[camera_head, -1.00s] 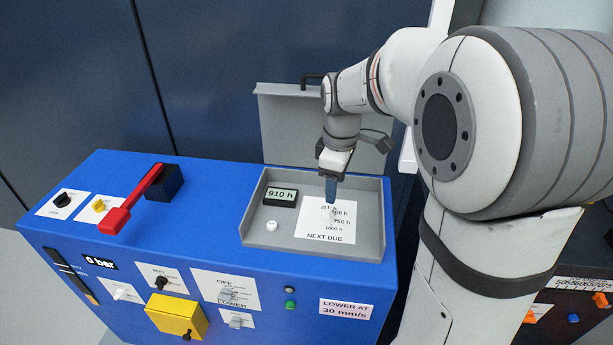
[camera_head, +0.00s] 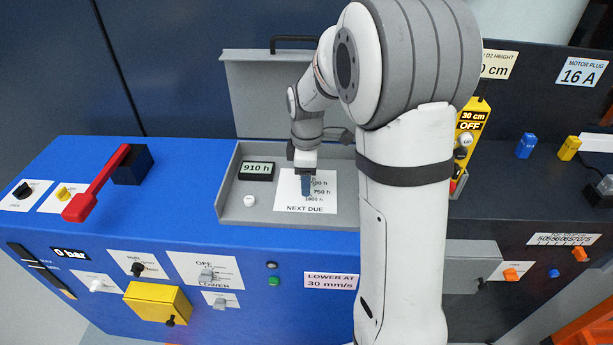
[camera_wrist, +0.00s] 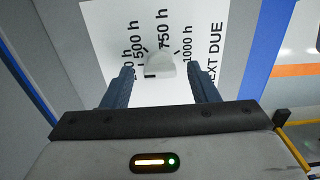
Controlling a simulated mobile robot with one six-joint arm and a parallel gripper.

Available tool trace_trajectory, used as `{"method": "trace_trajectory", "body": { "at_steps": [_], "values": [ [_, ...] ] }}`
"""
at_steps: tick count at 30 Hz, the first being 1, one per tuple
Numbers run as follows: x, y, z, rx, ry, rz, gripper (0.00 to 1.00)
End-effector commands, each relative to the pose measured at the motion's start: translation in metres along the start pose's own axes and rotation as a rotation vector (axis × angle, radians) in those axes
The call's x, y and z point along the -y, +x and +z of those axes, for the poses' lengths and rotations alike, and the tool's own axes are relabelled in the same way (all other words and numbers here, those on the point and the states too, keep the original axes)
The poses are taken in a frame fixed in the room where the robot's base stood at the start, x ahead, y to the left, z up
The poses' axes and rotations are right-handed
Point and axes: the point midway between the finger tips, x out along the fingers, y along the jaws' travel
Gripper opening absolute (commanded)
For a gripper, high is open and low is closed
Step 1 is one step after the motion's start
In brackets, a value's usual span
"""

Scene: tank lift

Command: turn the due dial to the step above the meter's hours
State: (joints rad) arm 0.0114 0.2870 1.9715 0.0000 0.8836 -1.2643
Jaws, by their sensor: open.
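The due dial (camera_wrist: 160,64) is a small pale knob on a white card (camera_wrist: 95,20) marked 250 h, 500 h, 750 h, 1000 h and NEXT DUE. Which step it points at I cannot tell. The hours meter (camera_head: 257,170) reads 910 h and sits left of the card (camera_head: 290,200) in a grey recess. My gripper (camera_head: 306,187) points down over the card and hides the dial in the head view. In the wrist view my gripper (camera_wrist: 160,72) is open, with one blue finger on each side of the dial; contact does not show.
The recess (camera_head: 228,200) has raised walls and an open grey lid (camera_head: 270,95) standing behind it. A white button (camera_head: 249,201) is beside the card. A red lever (camera_head: 95,185) rises from the blue cabinet at left. A yellow pendant (camera_head: 470,120) stands at right.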

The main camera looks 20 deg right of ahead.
Motion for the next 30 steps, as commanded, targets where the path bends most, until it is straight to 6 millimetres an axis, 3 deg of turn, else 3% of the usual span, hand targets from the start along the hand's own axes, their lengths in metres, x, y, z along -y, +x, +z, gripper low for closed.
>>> {"method": "trace_trajectory", "body": {
  "at_steps": [5, 21, 30],
  "values": [
    [0.0001, -0.0001, -0.0003, 0.0, 0.0, 0.0, 0.54],
    [0.0003, -0.0004, -0.0009, 0.0, -0.001, 0.0, 0.1],
    [0.0004, -0.0006, -0.0012, 0.0, 0.03, 0.0, 0.09]
  ]
}}
